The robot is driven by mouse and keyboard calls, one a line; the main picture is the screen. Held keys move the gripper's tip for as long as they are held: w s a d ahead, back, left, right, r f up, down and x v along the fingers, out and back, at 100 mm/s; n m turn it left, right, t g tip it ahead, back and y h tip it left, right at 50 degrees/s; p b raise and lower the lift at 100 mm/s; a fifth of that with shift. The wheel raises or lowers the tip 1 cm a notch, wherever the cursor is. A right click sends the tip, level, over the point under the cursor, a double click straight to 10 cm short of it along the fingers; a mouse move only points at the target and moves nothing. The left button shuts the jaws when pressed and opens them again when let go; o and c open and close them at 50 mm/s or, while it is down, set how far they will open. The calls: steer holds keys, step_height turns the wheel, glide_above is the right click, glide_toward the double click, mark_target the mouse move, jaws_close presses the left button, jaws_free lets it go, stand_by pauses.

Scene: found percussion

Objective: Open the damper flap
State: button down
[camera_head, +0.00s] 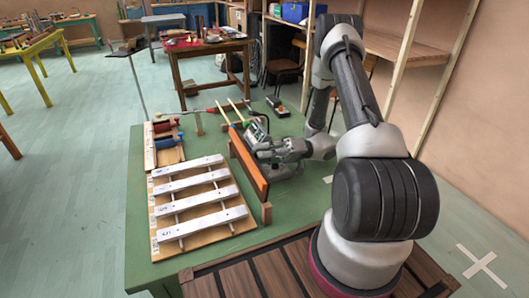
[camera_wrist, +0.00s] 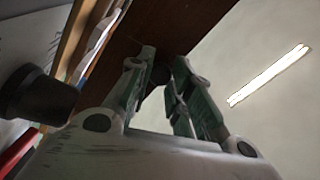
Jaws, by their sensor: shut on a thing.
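The damper flap looks to be the long orange-brown board (camera_head: 250,168) standing on edge beside the white bars on the green table. In the wrist view its dark brown face (camera_wrist: 180,22) fills the top middle. My gripper (camera_head: 255,146) reaches in from the right to the far part of the board. In the wrist view my gripper (camera_wrist: 158,62) has its green fingertips closed around a small dark piece, seemingly a knob (camera_wrist: 160,73), against the board. The fingers hide most of that piece. The board looks roughly upright; I cannot tell its exact tilt.
Several white numbered bars (camera_head: 200,190) lie on a wooden frame left of the board. Red and blue cylinders (camera_head: 167,142) sit beyond them. Two thin sticks (camera_head: 236,108) stand behind my gripper. A wooden shelf (camera_head: 400,47) rises at the right.

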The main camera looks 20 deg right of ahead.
steer(key=shift+f, duration=0.1)
stand_by(0.3)
steer(key=c, duration=1.3)
jaws_free()
steer(key=shift+o, duration=0.2)
steer(key=d, duration=0.3)
steer(key=d+f, duration=0.1)
steer(key=d, duration=0.3)
steer(key=shift+d+f, duration=0.2)
